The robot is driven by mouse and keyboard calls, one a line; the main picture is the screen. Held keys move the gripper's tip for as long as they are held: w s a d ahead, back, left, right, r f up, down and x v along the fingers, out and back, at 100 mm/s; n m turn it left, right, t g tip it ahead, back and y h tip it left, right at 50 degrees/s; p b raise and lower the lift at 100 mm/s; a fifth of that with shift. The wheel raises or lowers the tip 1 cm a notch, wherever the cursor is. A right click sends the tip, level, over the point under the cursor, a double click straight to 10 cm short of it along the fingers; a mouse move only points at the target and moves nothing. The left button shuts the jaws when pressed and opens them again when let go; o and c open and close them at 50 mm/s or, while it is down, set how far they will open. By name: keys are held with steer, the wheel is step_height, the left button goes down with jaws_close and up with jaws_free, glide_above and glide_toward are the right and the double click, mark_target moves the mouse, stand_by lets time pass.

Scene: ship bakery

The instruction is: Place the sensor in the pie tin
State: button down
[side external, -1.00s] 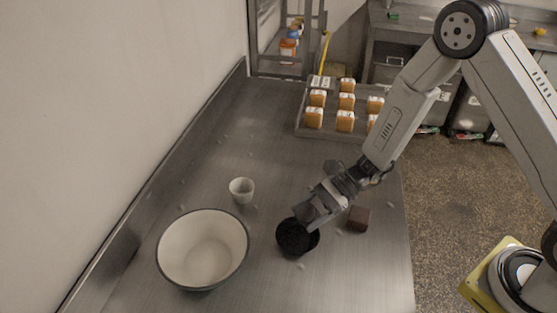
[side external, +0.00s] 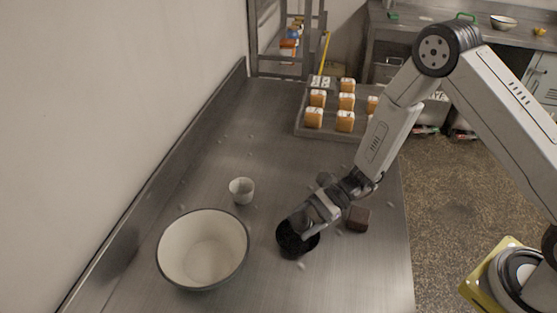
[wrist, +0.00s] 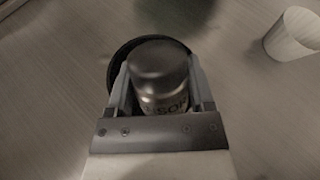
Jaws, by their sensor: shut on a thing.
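The sensor (wrist: 160,75) is a dark metallic cylinder with partly visible lettering on its side. My gripper (wrist: 162,98) is shut on it, one finger on each side, in the wrist view. The pie tin (side external: 288,241) is round and black and stands on the steel counter; its rim (wrist: 118,62) shows behind the sensor in the wrist view. My gripper (side external: 306,230) reaches over the right side of the tin in the side view and hides part of it. The sensor cannot be made out there. I cannot tell whether the sensor touches the tin's floor.
A large white bowl (side external: 161,245) with a dark rim stands left of the tin. A small white cup (side external: 242,191) is behind it. A brown block (side external: 358,219) lies right of my gripper. Small pale bits dot the counter.

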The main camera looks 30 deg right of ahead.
steer(key=shift+f, duration=0.2)
jaws_free()
steer(key=shift+v, duration=3.9)
